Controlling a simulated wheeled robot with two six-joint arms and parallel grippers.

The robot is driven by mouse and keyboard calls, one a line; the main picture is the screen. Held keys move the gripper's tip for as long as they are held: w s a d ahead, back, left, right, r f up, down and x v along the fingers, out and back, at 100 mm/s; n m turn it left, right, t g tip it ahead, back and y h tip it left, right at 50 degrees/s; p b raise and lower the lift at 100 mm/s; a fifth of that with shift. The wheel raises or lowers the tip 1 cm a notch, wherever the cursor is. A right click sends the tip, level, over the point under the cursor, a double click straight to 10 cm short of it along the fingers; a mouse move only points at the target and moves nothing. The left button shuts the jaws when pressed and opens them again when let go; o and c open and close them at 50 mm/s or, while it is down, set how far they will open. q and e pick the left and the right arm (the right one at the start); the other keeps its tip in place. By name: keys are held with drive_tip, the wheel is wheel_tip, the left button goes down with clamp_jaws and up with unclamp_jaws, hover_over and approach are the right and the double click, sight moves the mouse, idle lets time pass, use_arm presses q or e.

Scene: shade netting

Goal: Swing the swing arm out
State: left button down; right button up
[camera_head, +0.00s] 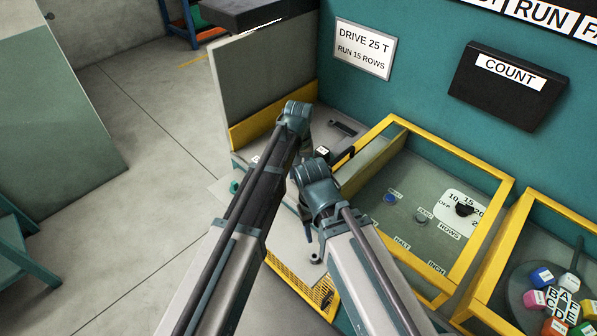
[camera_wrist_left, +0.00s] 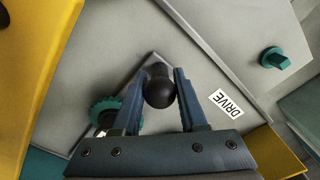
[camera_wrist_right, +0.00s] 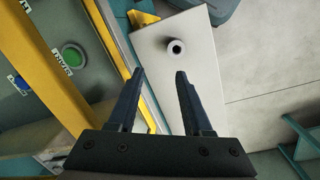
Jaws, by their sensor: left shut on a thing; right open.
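In the left wrist view my left gripper (camera_wrist_left: 160,76) is shut on a black ball knob (camera_wrist_left: 158,92), beside a "DRIVE" label (camera_wrist_left: 228,103). In the head view this gripper is mostly hidden behind its own wrist. My right gripper (camera_wrist_right: 160,73) is open and empty. Beyond its fingertips, in the right wrist view, is a pale flat plate (camera_wrist_right: 190,90) with a short round hollow post (camera_wrist_right: 175,47). That post also shows in the head view (camera_head: 316,258), below my right wrist. I cannot tell for sure which part is the swing arm.
A toothed green knob (camera_wrist_left: 104,112) and a teal knob (camera_wrist_left: 272,59) are near the black knob. A yellow-framed control panel (camera_head: 487,222) stands to the right, with a green START button (camera_wrist_right: 72,56). A yellow grille (camera_head: 322,292) lies below. Bare floor (camera_head: 130,200) is open to the left.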

use_arm(q)
drive_tip(key=shift+s+d, duration=0.15)
drive_tip(key=shift+s, duration=0.05)
drive_tip(key=c, duration=0.9)
unclamp_jaws()
drive_tip(key=o, duration=0.5)
drive_tip(key=shift+d, duration=0.15)
drive_tip(key=shift+c, duration=0.2)
drive_tip(key=shift+r+p, duration=0.75)
wheel_tip(320, 180, up, 12)
drive_tip(key=p, duration=1.2)
drive_tip(key=shift+r, duration=0.15)
